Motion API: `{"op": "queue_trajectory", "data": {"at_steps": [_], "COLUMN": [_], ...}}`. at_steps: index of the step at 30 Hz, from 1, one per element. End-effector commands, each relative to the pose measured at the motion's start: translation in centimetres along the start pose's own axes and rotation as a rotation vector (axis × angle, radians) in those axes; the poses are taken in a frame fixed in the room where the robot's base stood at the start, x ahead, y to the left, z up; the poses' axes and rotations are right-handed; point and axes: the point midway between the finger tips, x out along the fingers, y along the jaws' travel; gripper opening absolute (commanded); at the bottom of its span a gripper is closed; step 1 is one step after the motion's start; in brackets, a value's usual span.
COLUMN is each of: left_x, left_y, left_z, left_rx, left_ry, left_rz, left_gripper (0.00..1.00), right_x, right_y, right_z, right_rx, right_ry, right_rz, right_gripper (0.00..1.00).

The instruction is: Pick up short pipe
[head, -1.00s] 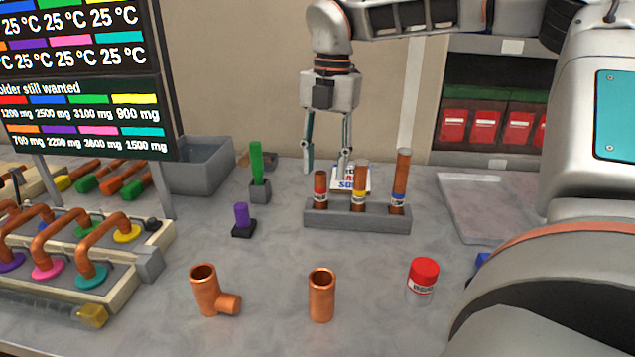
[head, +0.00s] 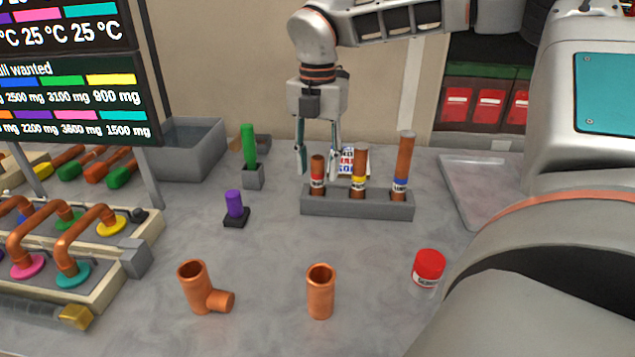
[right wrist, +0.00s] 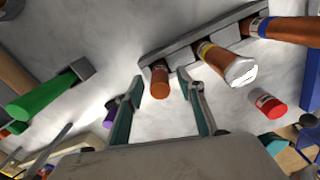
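The short copper pipe (head: 317,178) with a red band stands upright in the left slot of a grey rack (head: 357,206). It is the shortest of three pipes there. In the right wrist view the short pipe (right wrist: 160,84) shows its end between the fingertips. My right gripper (head: 318,165) is open, pointing down, with one finger on each side of the short pipe's upper part in the head view. Its fingers (right wrist: 162,82) are apart, and I see no clear contact with the pipe. My left gripper is not in view.
A yellow-banded pipe (head: 359,172) and a taller blue-banded pipe (head: 404,165) stand to the right in the rack. A loose copper pipe (head: 320,292), a tee (head: 196,288) and a red-capped jar (head: 428,268) stand in front. A green peg (head: 248,147) and purple peg (head: 234,204) stand left.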

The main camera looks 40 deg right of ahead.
Motion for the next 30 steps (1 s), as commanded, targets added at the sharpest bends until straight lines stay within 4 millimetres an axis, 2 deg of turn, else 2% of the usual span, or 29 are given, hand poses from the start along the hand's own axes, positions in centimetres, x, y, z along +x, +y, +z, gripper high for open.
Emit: {"op": "queue_trajectory", "data": {"at_steps": [3, 9, 13, 14, 25, 30], "left_x": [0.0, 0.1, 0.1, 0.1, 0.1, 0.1], "left_y": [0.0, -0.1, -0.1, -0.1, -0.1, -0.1], "left_z": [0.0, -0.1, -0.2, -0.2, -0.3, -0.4], "left_rx": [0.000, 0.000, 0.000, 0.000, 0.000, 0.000], "left_ry": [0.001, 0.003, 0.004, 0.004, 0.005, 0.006], "left_rz": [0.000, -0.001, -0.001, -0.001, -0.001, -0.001], "left_gripper": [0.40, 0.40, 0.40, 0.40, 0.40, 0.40], "right_x": [0.6, 0.6, 0.6, 0.6, 0.4, -0.7], "right_y": [0.0, 0.0, 0.0, 0.0, 0.0, 0.0], "right_z": [0.0, 0.0, 0.0, 0.0, 0.0, 0.0], "right_rx": [0.000, 0.000, 0.000, 0.000, 0.000, 0.000], "right_ry": [-0.001, -0.001, -0.001, -0.001, -0.001, -0.002], "right_rz": [0.001, 0.001, 0.001, 0.001, 0.001, 0.002], "right_gripper": [0.38, 0.38, 0.04, 0.00, 0.00, 0.00]}}
